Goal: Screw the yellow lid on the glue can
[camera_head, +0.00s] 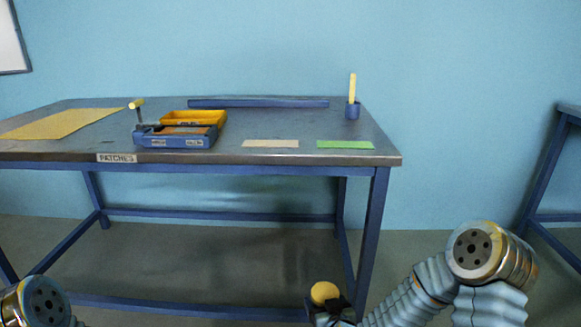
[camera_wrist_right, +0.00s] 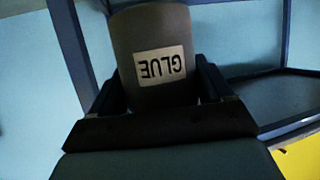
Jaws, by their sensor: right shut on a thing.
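The grey glue can (camera_wrist_right: 155,40) fills the upper middle of the right wrist view, its white GLUE label upside down there. My right gripper (camera_wrist_right: 160,88) is shut on the can, with one dark finger on each side. In the head view my right gripper (camera_head: 328,304) is low in the picture, in front of the table. A round yellow top, seemingly the yellow lid (camera_head: 324,292), shows at the gripper there. I cannot tell whether it is seated or screwed on the can. My left gripper is out of view; only part of my left arm shows at lower left.
The metal table (camera_head: 225,154) stands ahead, apart from my gripper. On it are a blue-and-yellow box (camera_head: 172,139), a blue cup with a yellow stick (camera_head: 352,109), a green sheet (camera_head: 345,144), a tan sheet (camera_head: 270,143) and a yellow sheet (camera_head: 55,124). Another table edge (camera_head: 545,180) is at right.

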